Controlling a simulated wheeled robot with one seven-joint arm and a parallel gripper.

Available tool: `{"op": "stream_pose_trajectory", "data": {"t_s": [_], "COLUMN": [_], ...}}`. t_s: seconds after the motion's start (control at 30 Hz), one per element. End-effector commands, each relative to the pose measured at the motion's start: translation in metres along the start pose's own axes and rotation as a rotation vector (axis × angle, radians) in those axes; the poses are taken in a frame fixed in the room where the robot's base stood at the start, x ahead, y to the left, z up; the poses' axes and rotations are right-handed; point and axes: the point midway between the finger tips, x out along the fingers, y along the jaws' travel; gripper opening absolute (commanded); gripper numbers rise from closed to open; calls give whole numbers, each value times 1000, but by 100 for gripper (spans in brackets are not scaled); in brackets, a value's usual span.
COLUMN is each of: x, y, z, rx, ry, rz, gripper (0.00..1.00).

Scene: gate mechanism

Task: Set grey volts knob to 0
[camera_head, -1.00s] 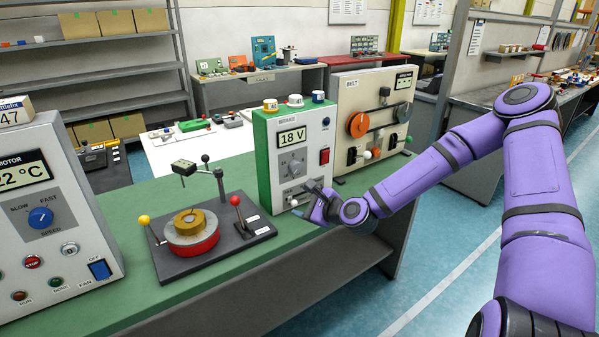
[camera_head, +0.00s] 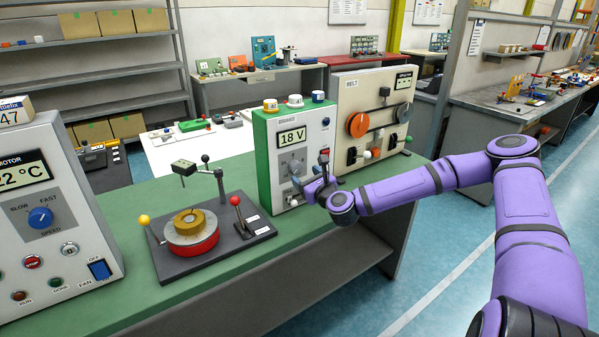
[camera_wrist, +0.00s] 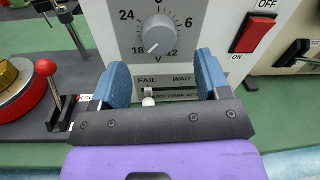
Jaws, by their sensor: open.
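The grey volts knob (camera_wrist: 160,35) is on the front panel of the white and green brake box (camera_head: 262,150). Its dial shows 24, 6, 18 and 12, and its pointer aims to the lower left, near 18. The knob (camera_head: 294,166) also shows in the head view, partly close behind my fingers. The display (camera_head: 291,136) reads 18 V. My gripper (camera_wrist: 165,78) is open and empty, with its blue finger pads below the knob in the wrist view, one to each side. My gripper (camera_head: 311,170) is in front of the panel in the head view, apart from the knob as far as I can tell.
A small slider (camera_wrist: 149,96) under FAIL and WAIT labels shows between my fingers. A red switch (camera_wrist: 253,33) is right of the knob. A red-knobbed lever (camera_wrist: 47,70) stands left. The belt box (camera_head: 345,100) stands right of the brake box.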

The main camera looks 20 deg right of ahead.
Motion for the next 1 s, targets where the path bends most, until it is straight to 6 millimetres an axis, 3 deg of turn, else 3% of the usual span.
{"op": "stream_pose_trajectory", "data": {"t_s": [0.1, 0.3, 0.67, 0.7, 0.77, 0.9, 1.0], "x": [20, 39, 45, 45, 45, 45, 45], "y": [0, 0, 0, 0, 0, 0, 0], "z": [0, 0, 0, 0, 0, 0, 0], "rx": [-1, -1, 0, 0, 0, 0, -1], "ry": [-1, 0, 1, 1, 1, 1, 1], "rz": [-1, 0, 1, 0, 0, 0, 0], "gripper": [69, 69, 69, 67, 53, 21, 20]}}
